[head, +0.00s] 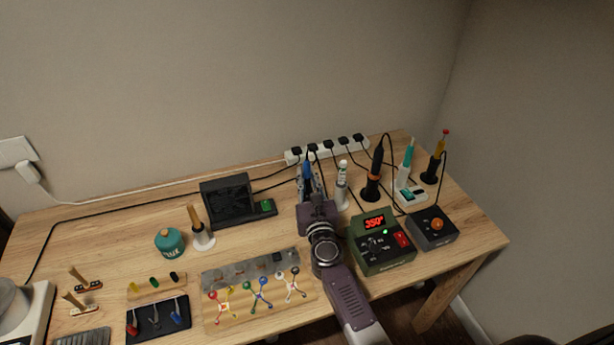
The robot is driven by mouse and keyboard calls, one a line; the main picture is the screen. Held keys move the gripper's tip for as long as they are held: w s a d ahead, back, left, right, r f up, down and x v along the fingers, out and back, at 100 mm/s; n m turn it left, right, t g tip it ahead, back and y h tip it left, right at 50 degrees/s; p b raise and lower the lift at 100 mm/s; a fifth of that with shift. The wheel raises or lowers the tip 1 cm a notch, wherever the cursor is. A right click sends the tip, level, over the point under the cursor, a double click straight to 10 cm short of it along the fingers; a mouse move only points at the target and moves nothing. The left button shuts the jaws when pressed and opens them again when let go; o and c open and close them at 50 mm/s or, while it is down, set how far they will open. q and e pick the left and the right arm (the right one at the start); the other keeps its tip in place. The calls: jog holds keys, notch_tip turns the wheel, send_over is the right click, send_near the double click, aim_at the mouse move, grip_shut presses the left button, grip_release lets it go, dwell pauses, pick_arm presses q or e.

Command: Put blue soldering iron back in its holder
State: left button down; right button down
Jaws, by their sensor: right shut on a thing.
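The blue soldering iron (307,169) stands roughly upright at the back middle of the bench, between the fingers of my right gripper (308,186). The gripper is shut on it, and my right arm reaches in from the bottom. The gripper hides the iron's lower part, so I cannot tell whether it touches a holder or the bench. No empty holder for it shows clearly. My left gripper is not in view.
Just right stand a white tube (342,184), a black-orange iron (375,176) in its stand and a teal-white tool (405,168). A green station (381,248) reading 350 sits in front. A black fan box (228,200) stands left. A power strip (328,149) lies behind.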

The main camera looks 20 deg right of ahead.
jog(key=shift+f, duration=0.2)
jog(key=c, duration=1.8)
grip_release()
jog(key=shift+o, duration=0.3)
jog(key=o, duration=0.6)
jog(key=shift+c, duration=0.2)
notch_tip(320, 180, up, 11)
jog(key=p, duration=1)
jog(key=shift+r+p, duration=0.1)
jog(key=shift+p, duration=0.2)
